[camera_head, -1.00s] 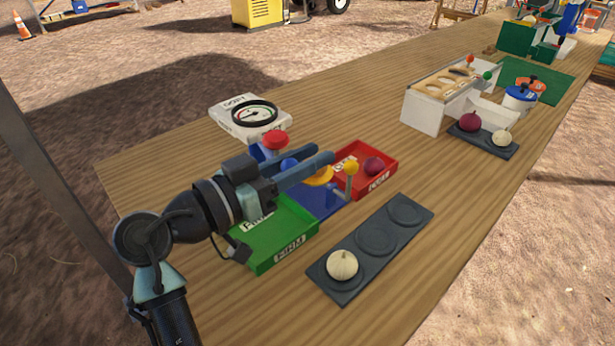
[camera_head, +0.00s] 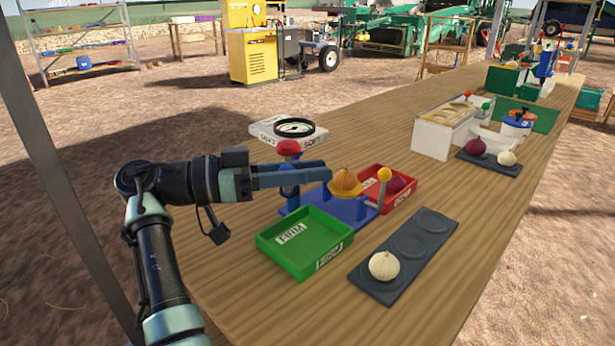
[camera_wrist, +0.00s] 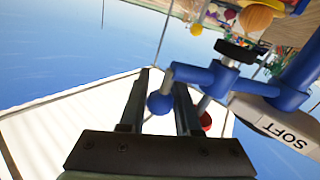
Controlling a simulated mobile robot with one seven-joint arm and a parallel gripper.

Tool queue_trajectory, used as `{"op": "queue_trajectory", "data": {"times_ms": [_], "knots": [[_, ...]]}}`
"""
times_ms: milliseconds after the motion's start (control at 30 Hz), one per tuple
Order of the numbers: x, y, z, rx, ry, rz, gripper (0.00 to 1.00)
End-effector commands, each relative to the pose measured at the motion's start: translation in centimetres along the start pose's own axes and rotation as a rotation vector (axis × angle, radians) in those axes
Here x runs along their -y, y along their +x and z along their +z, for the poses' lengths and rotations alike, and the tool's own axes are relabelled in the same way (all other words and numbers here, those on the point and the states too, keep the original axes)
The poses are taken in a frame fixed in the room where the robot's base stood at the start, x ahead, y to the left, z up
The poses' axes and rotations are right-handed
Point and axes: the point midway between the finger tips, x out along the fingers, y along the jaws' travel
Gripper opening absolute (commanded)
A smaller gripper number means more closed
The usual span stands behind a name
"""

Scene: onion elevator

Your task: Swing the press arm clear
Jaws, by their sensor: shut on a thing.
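The press stands on a blue base (camera_head: 335,210), with a blue post (camera_head: 289,188) and a red knob (camera_head: 289,147) behind my fingers. My gripper (camera_head: 328,173) reaches across the press from the left, its tips just left of the orange onion (camera_head: 346,181) in the yellow cup. In the wrist view my gripper (camera_wrist: 158,100) is shut on the blue ball knob (camera_wrist: 160,104) of the press arm (camera_wrist: 192,75). The arm runs from the ball to the blue column (camera_wrist: 302,75). In the head view the ball is hidden.
A gauge marked SOFT (camera_head: 295,128) stands behind the press.

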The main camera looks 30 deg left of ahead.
Motion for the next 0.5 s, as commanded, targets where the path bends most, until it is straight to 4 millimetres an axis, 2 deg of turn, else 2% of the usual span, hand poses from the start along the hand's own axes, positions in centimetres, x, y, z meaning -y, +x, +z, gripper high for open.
{"op": "queue_trajectory", "data": {"times_ms": [467, 500], "knots": [[0.08, -0.05, 0.11, 0.005, -0.002, 0.010, 0.00], [0.08, -0.06, 0.12, 0.005, -0.002, 0.009, 0.35]]}}
